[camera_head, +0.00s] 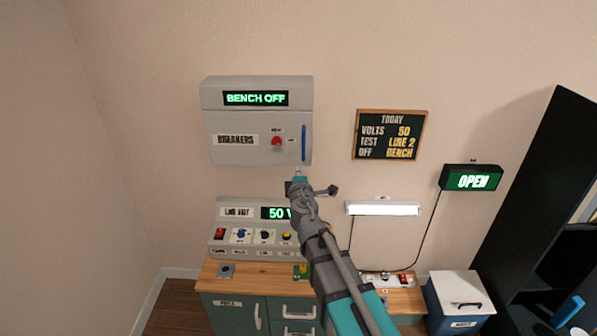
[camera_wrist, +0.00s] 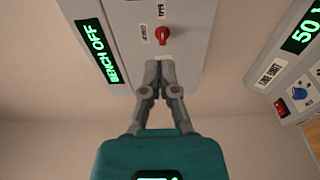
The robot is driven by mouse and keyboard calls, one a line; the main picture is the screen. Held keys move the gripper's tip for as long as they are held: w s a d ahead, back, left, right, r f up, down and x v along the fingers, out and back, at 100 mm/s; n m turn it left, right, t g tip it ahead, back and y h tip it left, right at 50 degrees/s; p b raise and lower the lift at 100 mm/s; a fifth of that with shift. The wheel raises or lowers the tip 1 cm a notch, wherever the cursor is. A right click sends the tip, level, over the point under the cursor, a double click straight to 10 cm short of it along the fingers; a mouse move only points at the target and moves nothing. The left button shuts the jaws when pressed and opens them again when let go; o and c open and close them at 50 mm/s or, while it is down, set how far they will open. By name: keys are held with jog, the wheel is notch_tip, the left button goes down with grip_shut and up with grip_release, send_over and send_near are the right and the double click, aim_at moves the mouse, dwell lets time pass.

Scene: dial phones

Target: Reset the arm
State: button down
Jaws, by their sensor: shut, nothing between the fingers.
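My arm reaches up from the lower right in the head view, and my gripper (camera_head: 297,180) is just below the breaker box. In the wrist view my gripper (camera_wrist: 160,68) is shut and empty, its fingertips together near the red breaker knob (camera_wrist: 162,35). I cannot tell whether they touch the box. The grey breaker box (camera_head: 225,150) hangs on the wall with its door closed and a blue handle (camera_head: 304,143) at its right. Its green display (camera_head: 255,98) reads BENCH OFF. The red knob (camera_head: 277,142) also shows in the head view.
A control panel (camera_head: 228,212) reading 50 V stands on the wooden bench (camera_head: 250,271), partly behind my arm. A TODAY board (camera_head: 390,135), a lit lamp (camera_head: 383,209) and an OPEN sign (camera_head: 473,181) are to the right. A white-lidded bin (camera_head: 460,290) and black shelf (camera_head: 515,200) stand at far right.

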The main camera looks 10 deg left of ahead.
jog(key=s+d+f+m+g+h+p, duration=0.1)
jog(key=d+m+g+h, duration=0.2)
jog(key=d, duration=0.5)
jog(key=s+d+f+m+g+h+p, duration=0.1)
jog(key=d+f+m+h+p, duration=0.15)
jog(key=d+m, duration=0.45)
jog(key=s+d+f+m+g+h+p, duration=0.1)
jog(key=d+m+g+h, duration=0.2)
jog(key=d, duration=0.6)
jog(key=s+d+f+m+g+p, duration=0.2)
jog(key=s+d+f+m+g, duration=0.25)
jog(key=s+d, duration=0.3)
jog(key=s+m+g+y+p, duration=0.2)
jog(key=s+g, duration=0.4)
jog(key=s, duration=0.5)
jog(key=shift+d+f+m+y, duration=0.2)
jog(key=shift+f+m+y, duration=0.25)
jog(key=shift+m+y, duration=0.4)
jog(key=shift+w, duration=0.1)
